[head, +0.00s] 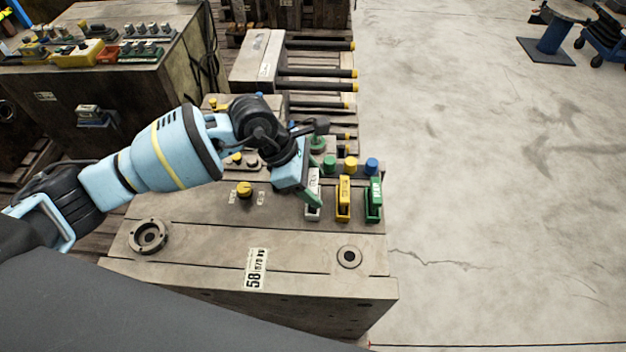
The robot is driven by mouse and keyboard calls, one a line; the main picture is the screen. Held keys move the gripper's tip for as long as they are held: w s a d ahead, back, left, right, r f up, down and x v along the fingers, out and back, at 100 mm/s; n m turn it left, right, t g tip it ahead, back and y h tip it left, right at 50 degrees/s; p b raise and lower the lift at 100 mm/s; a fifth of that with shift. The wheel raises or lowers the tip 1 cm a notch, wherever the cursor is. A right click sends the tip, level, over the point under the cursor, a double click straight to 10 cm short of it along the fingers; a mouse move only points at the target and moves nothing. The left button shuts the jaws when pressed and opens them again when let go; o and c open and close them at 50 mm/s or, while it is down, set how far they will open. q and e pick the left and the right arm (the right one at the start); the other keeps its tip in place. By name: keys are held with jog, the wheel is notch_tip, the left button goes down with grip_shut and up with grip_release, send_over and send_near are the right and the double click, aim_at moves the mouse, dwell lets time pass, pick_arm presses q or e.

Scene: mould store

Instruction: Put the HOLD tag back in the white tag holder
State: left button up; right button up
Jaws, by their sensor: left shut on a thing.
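My left gripper (314,202) reaches in from the left over the grey mould block and is shut on a white tag (314,180) with dark lettering, which I take as the HOLD tag. The lettering is too small to read surely. The tag is upright at the white tag holder (313,214), the leftmost of three holders in a row. The green finger partly covers the tag and holder, so I cannot tell whether the tag sits in the holder or just above it. My right gripper is not in view.
A yellow holder with its tag (344,188) and a green holder with its tag (375,192) stand close on the right. Green, yellow (350,164) and blue (371,166) knobs stand behind. A yellow-topped knob (244,189) is left. Open floor (480,200) lies right.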

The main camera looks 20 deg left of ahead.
pick_arm(q)
jog(key=shift+f+b, duration=0.55)
jog(key=shift+f, duration=0.55)
dwell(1.1)
jog(key=o, duration=1.1)
jog(key=shift+c, duration=0.2)
jog(key=shift+a+r, duration=0.15)
jog(key=shift+r, duration=0.15)
jog(key=v, duration=0.7)
jog(key=shift+a, duration=0.1)
